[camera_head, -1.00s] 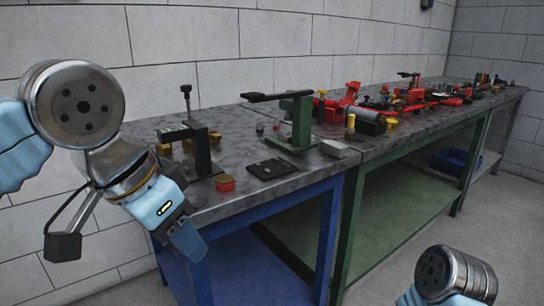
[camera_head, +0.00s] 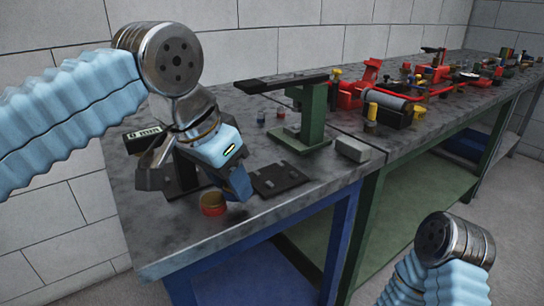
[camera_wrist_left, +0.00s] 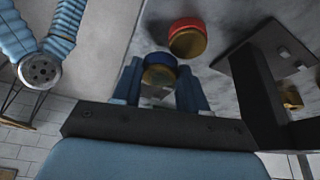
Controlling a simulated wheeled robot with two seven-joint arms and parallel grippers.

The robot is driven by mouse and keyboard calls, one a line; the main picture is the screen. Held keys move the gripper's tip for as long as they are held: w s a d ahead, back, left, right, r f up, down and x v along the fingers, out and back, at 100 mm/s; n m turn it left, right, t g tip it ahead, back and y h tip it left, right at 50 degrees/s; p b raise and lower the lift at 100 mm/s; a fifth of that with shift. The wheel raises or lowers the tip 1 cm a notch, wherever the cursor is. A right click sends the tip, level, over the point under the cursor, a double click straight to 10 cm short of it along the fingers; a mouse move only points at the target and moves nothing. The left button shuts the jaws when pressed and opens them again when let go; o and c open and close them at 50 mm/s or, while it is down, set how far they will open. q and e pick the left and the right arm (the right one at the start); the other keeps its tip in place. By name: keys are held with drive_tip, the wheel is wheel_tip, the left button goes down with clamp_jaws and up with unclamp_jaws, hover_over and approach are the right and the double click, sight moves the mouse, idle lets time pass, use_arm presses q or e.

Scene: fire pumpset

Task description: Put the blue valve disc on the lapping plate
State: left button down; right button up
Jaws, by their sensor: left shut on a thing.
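My left gripper (camera_wrist_left: 161,88) is shut on the blue valve disc (camera_wrist_left: 160,61), which shows a blue top and a brass-coloured side between the fingers. In the head view my left gripper (camera_head: 238,184) is over the front of the near bench, and its fingers hide the disc. A red-topped disc (camera_head: 213,204) rests on the bench close by; it also shows in the left wrist view (camera_wrist_left: 187,37). A dark flat plate (camera_head: 281,180), perhaps the lapping plate, lies to the right of the gripper. My right gripper is out of view.
A green stand with a dark arm (camera_head: 313,118) rises behind the dark plate. A grey block (camera_head: 353,149) lies to its right. A dark stand with a "6 mm" display (camera_head: 143,134) is partly behind my left arm. Red tools (camera_head: 428,77) crowd the far benches.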

sight(276, 175)
use_arm(q)
drive_tip(key=w+d, duration=0.2)
drive_tip(key=w+d+p, duration=0.1)
drive_tip(key=w+d, duration=0.1)
drive_tip(key=w, duration=0.1)
drive_tip(key=shift+w+d, duration=0.2)
drive_tip(key=shift+w+d+r+p, duration=0.1)
drive_tip(key=shift+w+d+p, duration=0.45)
drive_tip(key=shift+w+d, duration=0.25)
drive_tip(key=shift+x, duration=0.95)
drive_tip(key=shift+w, duration=0.15)
drive_tip(key=shift+a+b, duration=0.1)
drive_tip(key=shift+b, duration=0.2)
drive_tip(key=c, duration=0.9)
unclamp_jaws()
